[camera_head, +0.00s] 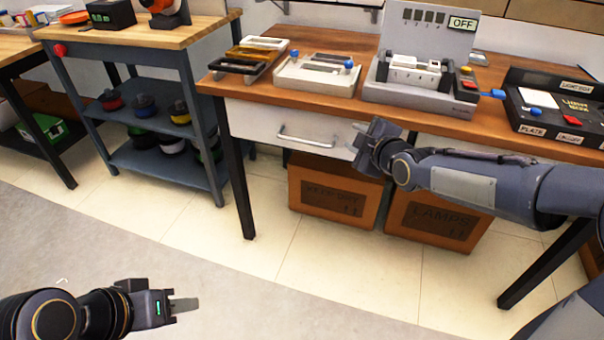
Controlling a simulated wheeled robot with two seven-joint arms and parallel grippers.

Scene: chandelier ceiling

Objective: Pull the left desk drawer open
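The left desk drawer (265,122) has a white front under the wooden desktop and looks closed. Its metal bar handle (305,140) is in plain view. My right gripper (362,136) is in front of the drawer's right end, to the right of the handle and apart from it. Its fingers look spread, with nothing between them. My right arm hides the desk front further right. My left gripper (185,304) is low at the left, over the floor, well away from the desk and empty. Its fingers overlap in this view, so their gap cannot be judged.
The desk (330,98) carries trays, a grey device (420,95) and a black box (560,105). Two brown boxes, one on the left (335,190), stand below. A shelved workbench (150,160) stands left of the desk. The floor in front is clear.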

